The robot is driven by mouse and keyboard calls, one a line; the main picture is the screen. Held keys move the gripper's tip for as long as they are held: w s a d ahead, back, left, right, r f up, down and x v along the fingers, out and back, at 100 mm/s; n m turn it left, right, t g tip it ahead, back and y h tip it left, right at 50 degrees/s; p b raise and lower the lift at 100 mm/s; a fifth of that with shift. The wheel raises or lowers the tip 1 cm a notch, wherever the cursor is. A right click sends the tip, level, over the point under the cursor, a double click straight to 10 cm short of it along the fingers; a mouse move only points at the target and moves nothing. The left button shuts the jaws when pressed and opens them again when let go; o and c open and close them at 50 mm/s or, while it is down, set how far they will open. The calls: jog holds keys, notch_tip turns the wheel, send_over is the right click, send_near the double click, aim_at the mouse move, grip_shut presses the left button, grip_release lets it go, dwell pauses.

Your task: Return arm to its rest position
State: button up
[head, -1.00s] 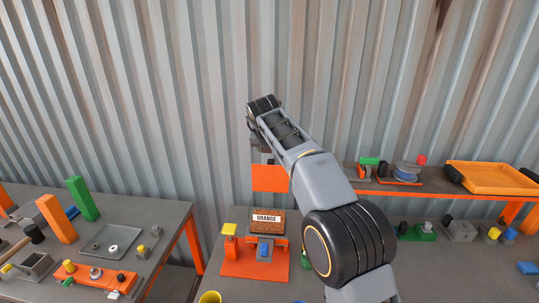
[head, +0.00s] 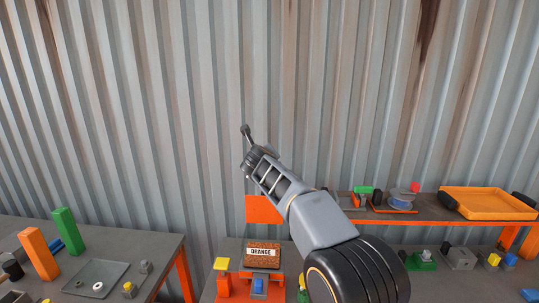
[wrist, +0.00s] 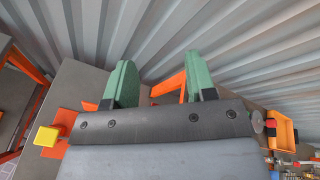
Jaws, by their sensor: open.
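In the wrist view, my gripper (wrist: 160,84) has its two green fingers well apart, with nothing between them. In the head view, my arm (head: 325,225) reaches up and to the left from the lower right. Its wrist end stands in front of the corrugated metal wall, above the workbench. The fingers cannot be made out clearly in the head view.
A shelf at right bears an orange tray (head: 487,203) and small parts. Green (head: 68,231) and orange (head: 38,253) blocks stand on the left table. The space before the wall (head: 130,120) is clear.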

jog(key=s+f+n+g+y, duration=0.2)
jog(key=s+f+n+y, duration=0.15)
jog(key=s+n, duration=0.55)
jog(key=s+f+n+g+y, duration=0.2)
jog(key=s+n+y, duration=0.3)
jog(key=n, duration=0.8)
jog(key=s+d+f+n+g+h, duration=0.1)
jog(key=s+d+f+n+h, duration=0.1)
jog(key=s+d+f, duration=0.2)
jog(key=s+d+f+n+g+h+b, duration=0.1)
jog(key=s+d+f, duration=0.4)
jog(key=s, duration=0.8)
jog(key=s+d+f+n+g+h+b, duration=0.1)
jog(key=s+d+f+n+g+h, duration=0.2)
jog(key=s+d, duration=0.6)
jog(key=shift+d+f+h, duration=0.4)
jog(key=shift+f+h, duration=0.25)
jog(key=shift+h, duration=0.2)
